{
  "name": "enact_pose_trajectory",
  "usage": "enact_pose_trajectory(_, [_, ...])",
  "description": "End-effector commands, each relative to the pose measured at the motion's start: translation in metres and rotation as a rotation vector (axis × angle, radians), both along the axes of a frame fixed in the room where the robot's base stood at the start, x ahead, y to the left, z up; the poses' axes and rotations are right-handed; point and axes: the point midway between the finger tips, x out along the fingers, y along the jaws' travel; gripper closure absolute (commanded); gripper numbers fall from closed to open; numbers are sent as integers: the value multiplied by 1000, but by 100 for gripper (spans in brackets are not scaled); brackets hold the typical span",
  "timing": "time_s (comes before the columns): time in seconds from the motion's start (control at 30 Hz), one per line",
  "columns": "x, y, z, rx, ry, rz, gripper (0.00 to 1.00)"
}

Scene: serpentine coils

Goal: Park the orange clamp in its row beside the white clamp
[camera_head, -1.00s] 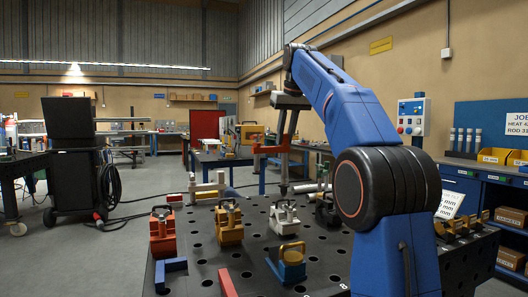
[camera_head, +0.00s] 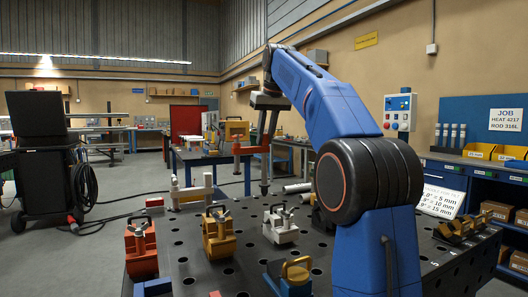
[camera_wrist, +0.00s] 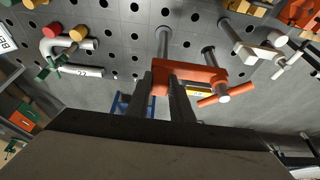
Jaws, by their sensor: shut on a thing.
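My gripper (camera_wrist: 165,90) is shut on the orange clamp (camera_wrist: 190,73), which hangs with its bar level and its rods pointing down at the table. In the head view the held orange clamp (camera_head: 249,150) is over the far part of the table. I cannot tell whether its rod tip touches the tabletop. A white clamp (camera_wrist: 262,51) is to the right of the held clamp in the wrist view, apart from it. It appears to be the pale upright clamp (camera_head: 195,192) at the table's far left in the head view.
Grey pipes (camera_wrist: 77,72) lie left of the held clamp in the wrist view. Bare tabletop lies between.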

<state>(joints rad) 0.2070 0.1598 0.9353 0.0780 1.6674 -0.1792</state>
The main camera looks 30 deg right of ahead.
Motion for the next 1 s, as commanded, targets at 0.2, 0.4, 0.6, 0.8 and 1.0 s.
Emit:
enact_pose_trajectory(0.2, [-1,0,-22,0,0,0,100])
enact_pose_trajectory(0.4, [-1,0,-44,0,0,0,100])
enact_pose_trajectory(0.6, [0,0,-55,0,-1,0,100])
enact_pose_trajectory(0.8, [0,0,-68,0,0,0,100])
enact_pose_trajectory(1.0, [0,0,-84,0,0,0,100])
